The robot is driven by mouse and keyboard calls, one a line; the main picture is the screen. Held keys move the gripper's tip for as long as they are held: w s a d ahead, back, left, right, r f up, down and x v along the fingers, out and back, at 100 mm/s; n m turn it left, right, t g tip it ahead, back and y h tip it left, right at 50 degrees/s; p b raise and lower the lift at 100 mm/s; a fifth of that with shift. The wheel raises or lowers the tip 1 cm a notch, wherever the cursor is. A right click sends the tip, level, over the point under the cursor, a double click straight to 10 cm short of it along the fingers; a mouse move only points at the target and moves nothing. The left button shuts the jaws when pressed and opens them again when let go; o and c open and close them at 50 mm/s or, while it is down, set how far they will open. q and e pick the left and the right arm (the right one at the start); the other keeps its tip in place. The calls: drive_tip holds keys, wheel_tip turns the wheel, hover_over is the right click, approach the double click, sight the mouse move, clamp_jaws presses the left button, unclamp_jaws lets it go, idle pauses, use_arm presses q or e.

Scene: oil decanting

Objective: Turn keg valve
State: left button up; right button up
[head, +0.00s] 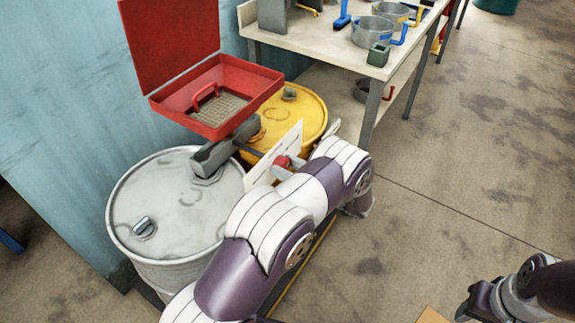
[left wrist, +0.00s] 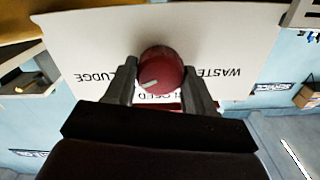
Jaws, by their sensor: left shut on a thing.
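The valve is a round red knob (head: 281,161) on a white panel (head: 261,172) between the two drums. In the left wrist view the knob (left wrist: 161,68) shows a white pointer mark toward its lower left. The panel (left wrist: 205,30) there reads WASTE at right and part of SLUDGE at left, upside down; a lower label is partly hidden. My left gripper (head: 288,164) is shut on the knob, one finger on each side, as the left wrist view also shows (left wrist: 160,76). My right gripper (head: 464,311) is at the lower right, away from the valve, its jaws unclear.
A grey drum (head: 150,190) stands left of the panel and a yellow drum (head: 312,118) behind it. A red open-lidded box (head: 262,92) sits above them. A workbench (head: 330,58) with cans stands at the back. The floor (head: 460,150) at right is clear.

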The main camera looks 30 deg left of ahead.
use_arm(q)
drive_tip(key=shift+w+r, duration=0.1)
drive_tip(key=shift+r, duration=0.2)
drive_tip(key=o, duration=1)
drive_tip(key=shift+o, duration=0.2)
drive_tip(key=shift+a+f, duration=0.1)
drive_tip(key=shift+f, duration=0.05)
drive_tip(key=s+d, duration=0.1)
drive_tip(key=d, duration=1.1)
drive_tip(key=shift+d+b, duration=0.35)
drive_tip(key=shift+b, duration=0.05)
